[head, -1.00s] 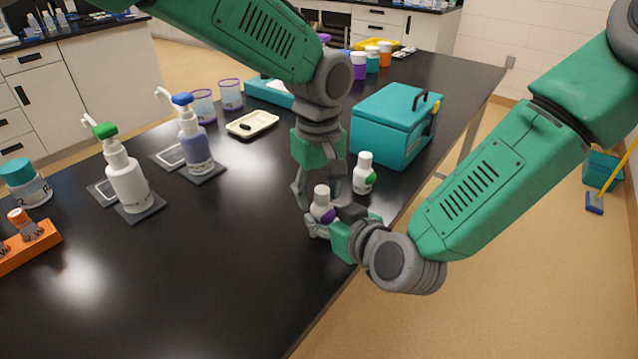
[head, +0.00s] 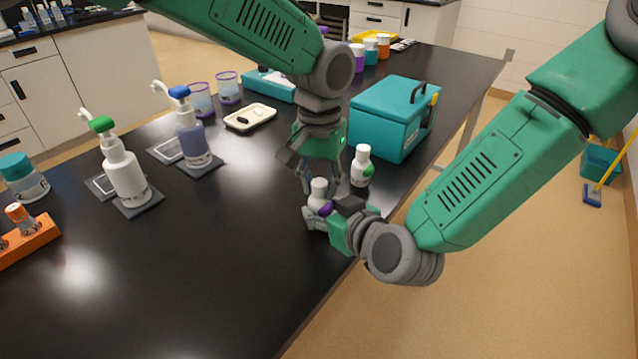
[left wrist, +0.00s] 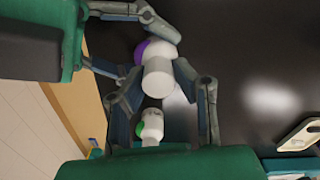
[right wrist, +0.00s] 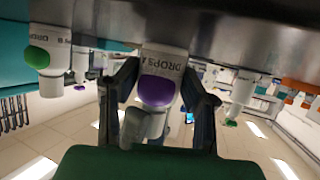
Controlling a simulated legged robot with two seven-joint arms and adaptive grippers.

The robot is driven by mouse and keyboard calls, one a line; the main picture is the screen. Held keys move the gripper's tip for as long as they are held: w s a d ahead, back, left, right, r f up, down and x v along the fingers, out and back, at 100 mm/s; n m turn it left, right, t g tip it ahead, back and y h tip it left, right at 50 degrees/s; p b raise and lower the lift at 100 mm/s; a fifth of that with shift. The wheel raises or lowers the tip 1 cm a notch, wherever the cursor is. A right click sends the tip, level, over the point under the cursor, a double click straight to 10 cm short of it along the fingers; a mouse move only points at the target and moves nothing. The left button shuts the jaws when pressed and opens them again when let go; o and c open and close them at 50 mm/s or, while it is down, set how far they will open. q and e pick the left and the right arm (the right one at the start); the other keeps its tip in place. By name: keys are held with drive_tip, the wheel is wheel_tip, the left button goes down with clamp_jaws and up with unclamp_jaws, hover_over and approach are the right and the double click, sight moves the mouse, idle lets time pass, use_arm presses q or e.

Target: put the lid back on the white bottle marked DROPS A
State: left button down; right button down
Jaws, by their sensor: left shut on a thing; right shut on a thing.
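The white DROPS A bottle (right wrist: 163,68) has a purple spot. In the head view it stands near the table's front edge, mostly hidden by my right gripper (head: 328,212), which is shut on its body from the right. A white lid (left wrist: 157,76) is at the bottle's mouth, in line with it or nearly so; it also shows in the head view (head: 319,187). My left gripper (head: 318,184) points down from above, its fingers closed about the lid. Whether the lid is fully seated I cannot tell.
A similar white bottle with a green spot (head: 361,167) stands close behind, near a teal box (head: 385,125). Pump bottles (head: 124,172) (head: 193,135) stand to the left, with a cream tray (head: 250,117) beyond.

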use_arm(q)
drive_tip(key=m, duration=0.5)
drive_tip(key=shift+a+f, duration=0.1)
drive_tip(key=shift+a, duration=0.1)
use_arm(e)
drive_tip(key=shift+w+d, duration=0.15)
drive_tip(key=shift+d, duration=0.15)
use_arm(q)
drive_tip(key=m, duration=0.4)
drive_tip(key=shift+w, duration=0.1)
drive_tip(key=c, duration=1.2)
unclamp_jaws()
drive_tip(key=shift+d, duration=0.15)
use_arm(e)
drive_tip(key=shift+a, duration=0.15)
use_arm(q)
wheel_tip(320, 180, up, 12)
drive_tip(key=shift+d, duration=0.1)
use_arm(e)
drive_tip(key=shift+a, duration=0.1)
